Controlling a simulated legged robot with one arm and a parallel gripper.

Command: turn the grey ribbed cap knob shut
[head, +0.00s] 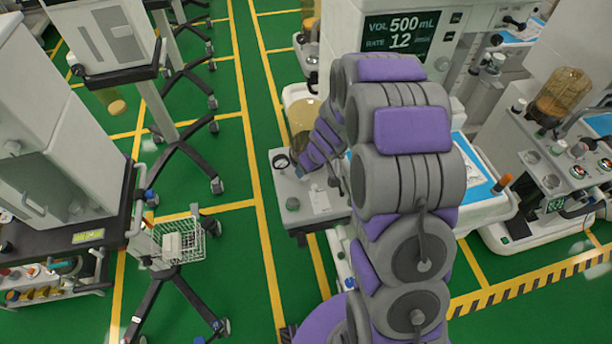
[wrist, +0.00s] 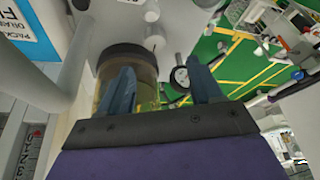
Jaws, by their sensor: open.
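A small grey round knob (head: 293,203) sits on the front of the pale machine block (head: 318,212), below a round gauge; it is too small to make out ribs. My gripper (wrist: 158,66) is open, with its two blue-grey fingers apart and nothing held between them. In the wrist view the left finger overlaps an amber canister (wrist: 142,92) with a dark collar (wrist: 130,56). The right finger is beside the round gauge (wrist: 180,77). In the head view my arm hides part of the machine.
The amber canister also shows in the head view (head: 302,114), left of my arm. A cart with a wire basket (head: 182,245) stands at the left. Another machine with a canister (head: 562,92) stands at the right. Green floor is free left of the block.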

